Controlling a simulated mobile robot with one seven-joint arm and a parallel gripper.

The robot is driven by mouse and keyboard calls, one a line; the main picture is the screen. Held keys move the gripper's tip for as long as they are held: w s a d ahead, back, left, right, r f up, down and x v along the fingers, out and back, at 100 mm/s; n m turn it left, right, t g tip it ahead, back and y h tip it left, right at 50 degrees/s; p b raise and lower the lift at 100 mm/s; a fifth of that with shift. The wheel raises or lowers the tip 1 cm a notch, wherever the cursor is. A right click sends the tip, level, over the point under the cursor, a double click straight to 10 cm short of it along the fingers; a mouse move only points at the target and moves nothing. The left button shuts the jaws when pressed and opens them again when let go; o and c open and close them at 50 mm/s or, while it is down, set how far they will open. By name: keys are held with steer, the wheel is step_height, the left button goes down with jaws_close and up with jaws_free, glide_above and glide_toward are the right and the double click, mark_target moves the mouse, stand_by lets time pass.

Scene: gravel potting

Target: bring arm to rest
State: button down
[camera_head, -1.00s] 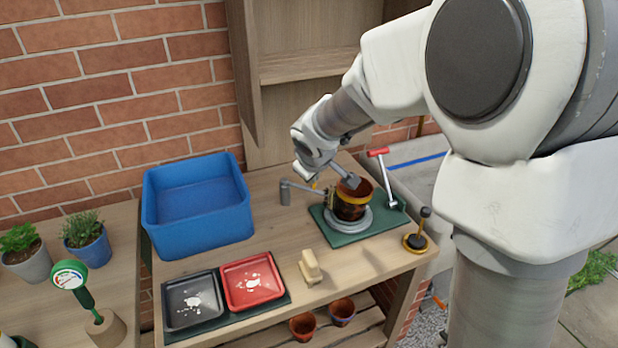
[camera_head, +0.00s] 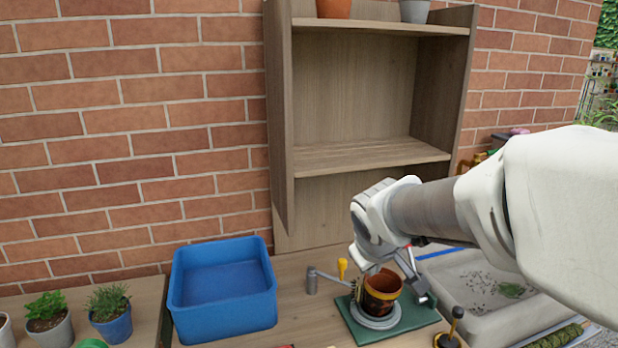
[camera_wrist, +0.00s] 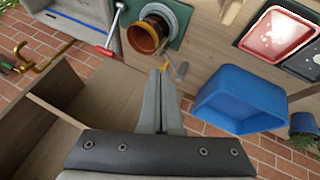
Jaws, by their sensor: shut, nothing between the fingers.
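My gripper (camera_wrist: 158,76) shows in the wrist view with its two grey fingers together and nothing between them. In the head view my arm reaches in from the right, and its hand is above and behind the potting spot; the fingertips are hard to make out there. A terracotta pot (camera_head: 380,283) with a yellow band stands on a grey round stand (camera_head: 375,318) on a green mat (camera_head: 398,331). The pot also shows in the wrist view (camera_wrist: 143,40), beyond the fingertips and apart from them.
A wooden shelf unit (camera_head: 370,157) rises behind the hand. A grey sink (camera_head: 480,280) is at right. A black-knobbed tool (camera_head: 456,316) stands at the front right.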

steer(key=s+r+m+p, duration=0.1)
steer(key=s+r+m, duration=0.1)
steer(key=s, duration=0.8)
steer(key=s+d+r+m+g+y+p, duration=0.1)
steer(key=s+r+m, duration=0.2)
steer(key=s, duration=0.7)
steer(key=shift+s+r+y+p, duration=0.2)
steer(key=shift+s+y+p, duration=0.05)
steer(key=shift+y+p, duration=0.1)
